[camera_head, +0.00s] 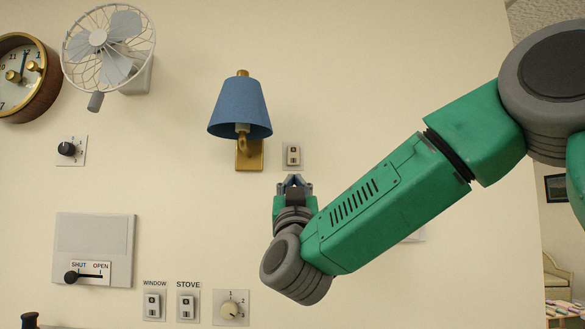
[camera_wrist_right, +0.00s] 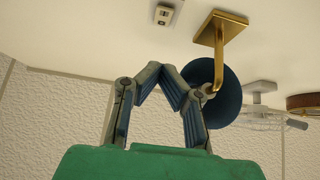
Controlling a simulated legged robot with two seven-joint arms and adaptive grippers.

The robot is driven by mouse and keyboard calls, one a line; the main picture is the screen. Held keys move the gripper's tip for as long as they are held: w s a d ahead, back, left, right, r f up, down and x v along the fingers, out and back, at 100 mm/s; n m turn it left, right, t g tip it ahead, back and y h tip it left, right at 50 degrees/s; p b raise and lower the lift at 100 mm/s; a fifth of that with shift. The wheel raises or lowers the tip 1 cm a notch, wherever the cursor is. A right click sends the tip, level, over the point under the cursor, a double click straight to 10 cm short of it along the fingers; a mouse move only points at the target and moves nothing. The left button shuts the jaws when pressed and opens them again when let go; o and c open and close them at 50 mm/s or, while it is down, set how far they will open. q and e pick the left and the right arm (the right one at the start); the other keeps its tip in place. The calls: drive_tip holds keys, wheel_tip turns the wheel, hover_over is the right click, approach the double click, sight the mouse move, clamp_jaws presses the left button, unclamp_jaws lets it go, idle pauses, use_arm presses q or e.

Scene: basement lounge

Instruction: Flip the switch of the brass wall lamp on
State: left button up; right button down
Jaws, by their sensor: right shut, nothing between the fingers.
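The brass wall lamp has a blue shade (camera_head: 240,108) and a brass wall plate (camera_head: 249,156). In the right wrist view its brass mount (camera_wrist_right: 220,28) and the underside of its blue shade (camera_wrist_right: 222,100) show at upper right. A small wall switch (camera_head: 292,155) is just right of the lamp's plate; it also shows in the right wrist view (camera_wrist_right: 163,15) at the top. My right gripper (camera_head: 294,180) is shut and empty, just below the switch in the head view; its fingertips meet in the wrist view (camera_wrist_right: 161,72). Contact with the switch is not seen. My left gripper is not in view.
Switches labelled WINDOW (camera_head: 152,305) and STOVE (camera_head: 188,306) and a dial (camera_head: 232,308) are low on the wall. A SHUT/OPEN slider panel (camera_head: 95,235), a knob (camera_head: 67,150), a fan (camera_head: 108,45) and a clock (camera_head: 25,80) are at left.

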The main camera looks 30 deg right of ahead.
sight(294, 159)
drive_tip(key=p+x, duration=0.1)
drive_tip(key=x, duration=0.3)
drive_tip(key=w+f+p+x, duration=0.1)
drive_tip(key=x, duration=0.3)
drive_tip(key=f+p+x, duration=0.1)
drive_tip(key=p+x, duration=0.1)
drive_tip(key=x, duration=0.2)
drive_tip(key=shift+w+d+r, duration=0.1)
drive_tip(key=shift+w+d, duration=0.15)
drive_tip(key=shift+d, duration=0.15)
drive_tip(key=shift+w+d, duration=0.25)
drive_tip(key=shift+w, duration=0.15)
